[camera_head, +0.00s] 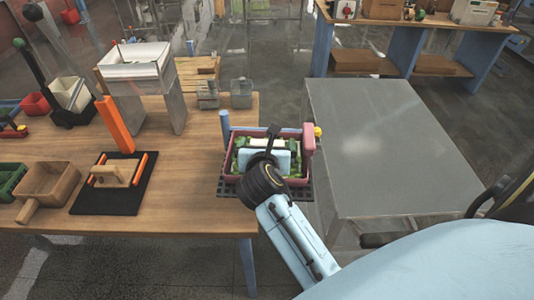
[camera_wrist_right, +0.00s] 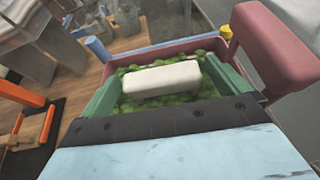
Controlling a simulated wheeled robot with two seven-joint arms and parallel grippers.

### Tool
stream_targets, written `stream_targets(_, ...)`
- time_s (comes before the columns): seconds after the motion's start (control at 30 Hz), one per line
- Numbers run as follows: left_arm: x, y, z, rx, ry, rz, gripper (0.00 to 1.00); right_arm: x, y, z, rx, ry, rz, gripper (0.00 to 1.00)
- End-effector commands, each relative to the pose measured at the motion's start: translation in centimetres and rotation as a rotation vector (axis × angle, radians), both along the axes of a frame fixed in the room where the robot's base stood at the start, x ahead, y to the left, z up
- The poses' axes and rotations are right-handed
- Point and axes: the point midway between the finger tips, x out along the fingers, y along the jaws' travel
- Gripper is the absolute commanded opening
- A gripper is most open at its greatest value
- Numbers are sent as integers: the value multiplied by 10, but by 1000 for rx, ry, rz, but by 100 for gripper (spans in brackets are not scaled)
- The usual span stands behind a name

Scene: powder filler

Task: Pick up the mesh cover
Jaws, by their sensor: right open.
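A white bar-shaped handle (camera_wrist_right: 162,78) lies over a bumpy green surface (camera_wrist_right: 140,104) inside a pink tray (camera_wrist_right: 190,46). I take the white bar and green surface to be the mesh cover, but cannot tell where cover ends and contents begin. The tray also shows in the head view (camera_head: 309,165), at the table's right end. My right gripper (camera_head: 264,153) is above the tray, and its light blue body hides part of it. In the wrist view, its green fingers (camera_wrist_right: 165,85) are open, one on each side of the white bar. My left gripper is not in view.
A pink block (camera_wrist_right: 268,45) rises at the tray's right side. Left on the wooden table (camera_head: 190,190) are an orange-post device (camera_head: 116,124), a wooden box (camera_head: 47,182) and a white hopper (camera_head: 136,64). A bare grey table (camera_head: 385,140) stands to the right.

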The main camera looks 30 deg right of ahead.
Motion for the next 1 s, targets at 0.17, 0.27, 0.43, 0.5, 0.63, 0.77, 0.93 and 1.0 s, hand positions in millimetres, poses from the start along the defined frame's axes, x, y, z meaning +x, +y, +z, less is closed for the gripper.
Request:
stream_targets(0.17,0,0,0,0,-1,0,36,1,-1,0,1,-1,0,100)
stream_targets(0.27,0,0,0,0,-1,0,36,1,-1,0,1,-1,0,95)
stream_targets(0.43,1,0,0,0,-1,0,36,1,-1,0,1,-1,0,72)
stream_targets(0.5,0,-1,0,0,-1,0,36,1,-1,-1,1,-1,0,63)
stream_targets(0.63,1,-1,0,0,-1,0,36,1,-1,0,1,-1,0,59)
stream_targets(0.77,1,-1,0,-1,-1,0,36,1,-1,0,1,-1,0,59)
stream_targets(0.93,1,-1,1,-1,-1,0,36,1,-1,8,1,-2,-1,59)
stream_targets(1.0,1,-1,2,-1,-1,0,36,2,-1,15,2,-5,-1,59)
